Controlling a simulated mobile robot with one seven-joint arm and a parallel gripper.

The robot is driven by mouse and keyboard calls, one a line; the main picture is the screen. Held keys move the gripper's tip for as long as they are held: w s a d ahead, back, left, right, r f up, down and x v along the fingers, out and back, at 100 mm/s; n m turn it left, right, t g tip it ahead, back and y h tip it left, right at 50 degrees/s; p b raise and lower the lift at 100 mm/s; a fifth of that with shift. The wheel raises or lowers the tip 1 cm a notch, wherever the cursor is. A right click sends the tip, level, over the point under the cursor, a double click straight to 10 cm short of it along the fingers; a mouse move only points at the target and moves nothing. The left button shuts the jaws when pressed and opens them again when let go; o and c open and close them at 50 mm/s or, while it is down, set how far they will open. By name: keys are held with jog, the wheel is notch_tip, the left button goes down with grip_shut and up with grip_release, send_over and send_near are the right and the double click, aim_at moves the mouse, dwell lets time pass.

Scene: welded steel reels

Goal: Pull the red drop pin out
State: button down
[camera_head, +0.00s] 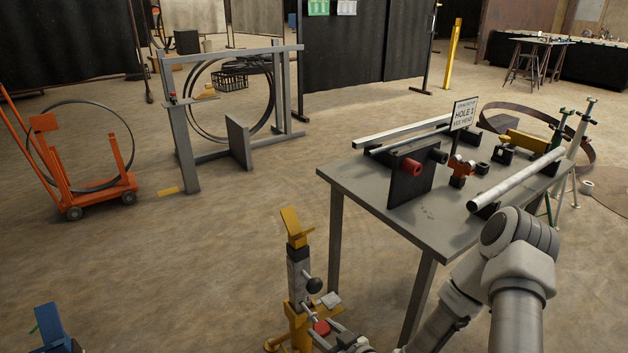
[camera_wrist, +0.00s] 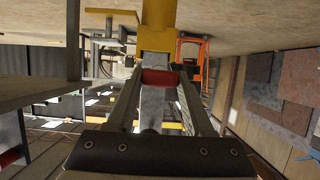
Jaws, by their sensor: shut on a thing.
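The red drop pin (camera_wrist: 160,77) shows as a short red piece between my fingertips in the wrist view, close against the yellow stand. In the head view the red pin (camera_head: 321,328) is low in the middle, beside the stand's lower part. My gripper (camera_wrist: 160,84) is shut on the pin. The stand has a yellow V-shaped head (camera_head: 292,226), a grey post (camera_head: 299,271) and a black knob (camera_head: 313,285). The pin's inner end is hidden, so I cannot tell how deep it sits in the stand.
A grey steel table (camera_head: 425,222) with clamps, bars and a sign (camera_head: 464,113) stands right of the stand, close to my arm. An orange cart (camera_head: 92,198) and a grey frame (camera_head: 184,150) stand at the left. A blue piece (camera_head: 50,326) is at bottom left. Floor between is clear.

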jog(key=s+d+b, duration=0.1)
jog(key=s+d, duration=0.3)
jog(key=s, duration=0.2)
dwell(1.0)
